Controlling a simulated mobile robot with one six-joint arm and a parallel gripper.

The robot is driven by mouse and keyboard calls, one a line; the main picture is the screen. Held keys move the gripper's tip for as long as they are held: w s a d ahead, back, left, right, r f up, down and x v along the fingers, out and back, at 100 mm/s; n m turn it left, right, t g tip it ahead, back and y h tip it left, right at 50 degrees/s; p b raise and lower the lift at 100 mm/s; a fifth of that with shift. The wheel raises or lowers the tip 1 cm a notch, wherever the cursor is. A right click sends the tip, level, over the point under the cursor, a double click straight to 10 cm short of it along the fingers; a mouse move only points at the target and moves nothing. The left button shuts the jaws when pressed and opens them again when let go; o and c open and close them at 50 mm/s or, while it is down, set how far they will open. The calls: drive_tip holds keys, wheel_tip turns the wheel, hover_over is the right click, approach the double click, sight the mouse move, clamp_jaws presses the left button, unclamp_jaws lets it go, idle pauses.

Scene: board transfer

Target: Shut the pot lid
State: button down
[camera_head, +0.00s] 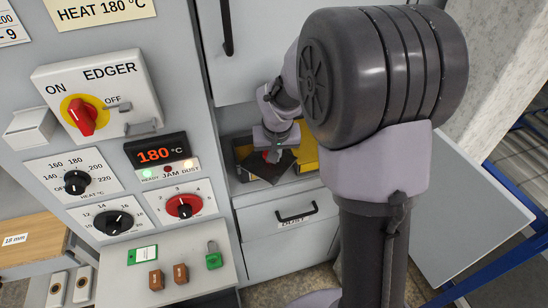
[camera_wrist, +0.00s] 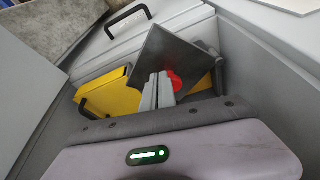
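The pot lid looks to be the dark square plate (camera_wrist: 178,55), tilted in the recess of the machine. It also shows in the camera_head view (camera_head: 270,168), partly under my gripper. A red round knob (camera_wrist: 175,80) sits at the plate, partly hidden behind my fingers. Yellow parts, which may be the pot (camera_wrist: 112,95), lie under and beside the plate. My gripper (camera_wrist: 157,80) points into the recess, its two grey fingers close together beside the knob. I see nothing between them. Whether they touch the knob or plate is unclear.
The recess has grey walls around it. A drawer with a black handle (camera_head: 297,213) is below, and a cabinet door with a black handle (camera_head: 227,28) is above. The control panel with its 180 °C display (camera_head: 155,154) stands left. A blue frame (camera_head: 515,190) is at right.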

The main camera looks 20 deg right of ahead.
drive_tip(key=shift+w+d, duration=0.3)
drive_tip(key=shift+w, duration=0.25)
idle(0.4)
